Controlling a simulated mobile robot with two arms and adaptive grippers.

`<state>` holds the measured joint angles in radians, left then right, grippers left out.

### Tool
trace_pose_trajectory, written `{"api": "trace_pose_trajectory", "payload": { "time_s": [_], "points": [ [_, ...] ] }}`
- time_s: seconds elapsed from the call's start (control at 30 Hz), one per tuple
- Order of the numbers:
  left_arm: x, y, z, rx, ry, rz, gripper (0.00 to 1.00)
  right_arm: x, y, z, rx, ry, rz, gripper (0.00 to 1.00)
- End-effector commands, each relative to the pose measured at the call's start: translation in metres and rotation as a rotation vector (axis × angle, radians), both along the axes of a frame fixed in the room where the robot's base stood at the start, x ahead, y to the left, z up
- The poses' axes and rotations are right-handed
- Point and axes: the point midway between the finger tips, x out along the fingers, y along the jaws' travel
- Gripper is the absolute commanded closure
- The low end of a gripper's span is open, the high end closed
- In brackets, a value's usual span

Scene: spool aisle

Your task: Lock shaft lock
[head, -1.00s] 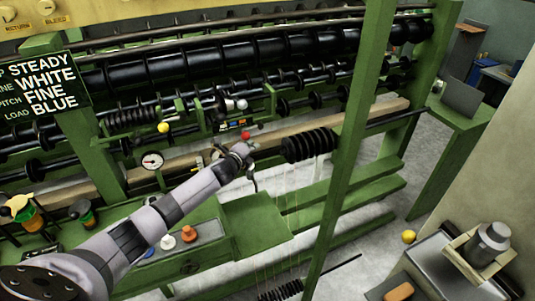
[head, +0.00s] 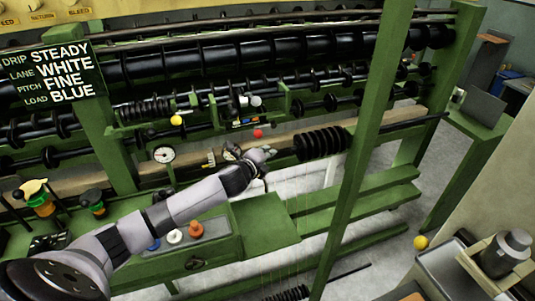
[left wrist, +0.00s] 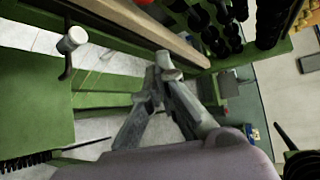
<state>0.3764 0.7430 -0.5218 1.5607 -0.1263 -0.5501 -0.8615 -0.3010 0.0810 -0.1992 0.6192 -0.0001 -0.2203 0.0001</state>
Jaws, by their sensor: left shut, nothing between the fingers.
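My left gripper (head: 268,153) is shut and empty, just left of the black ribbed spool (head: 322,143) and a little below a red ball knob (head: 258,133). In the left wrist view the gripper (left wrist: 165,65) points along the wooden beam, with no object between its fingers. A lever with a pale grey cylindrical knob and dark stem (left wrist: 72,40) stands at the upper left, apart from the fingers. I cannot tell for certain which part is the shaft lock. My right gripper is not in view.
A green post (head: 362,150) crosses in front of the machine, right of the spool. A sign (head: 50,75) hangs at left.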

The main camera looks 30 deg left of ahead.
Motion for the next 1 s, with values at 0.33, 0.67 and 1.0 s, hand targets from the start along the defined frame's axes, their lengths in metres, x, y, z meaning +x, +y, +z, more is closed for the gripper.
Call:
{"api": "trace_pose_trajectory", "payload": {
  "time_s": [0.33,0.67,1.0],
  "points": [
    [-0.011,-0.006,0.012,-0.001,0.001,0.000,1.00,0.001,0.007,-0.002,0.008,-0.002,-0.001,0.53],
    [-0.011,-0.007,0.012,-0.001,0.000,-0.001,1.00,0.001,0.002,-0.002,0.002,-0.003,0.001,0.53],
    [-0.048,-0.048,-0.027,-0.189,0.083,0.054,1.00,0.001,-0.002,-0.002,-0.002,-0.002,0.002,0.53]
  ]
}}
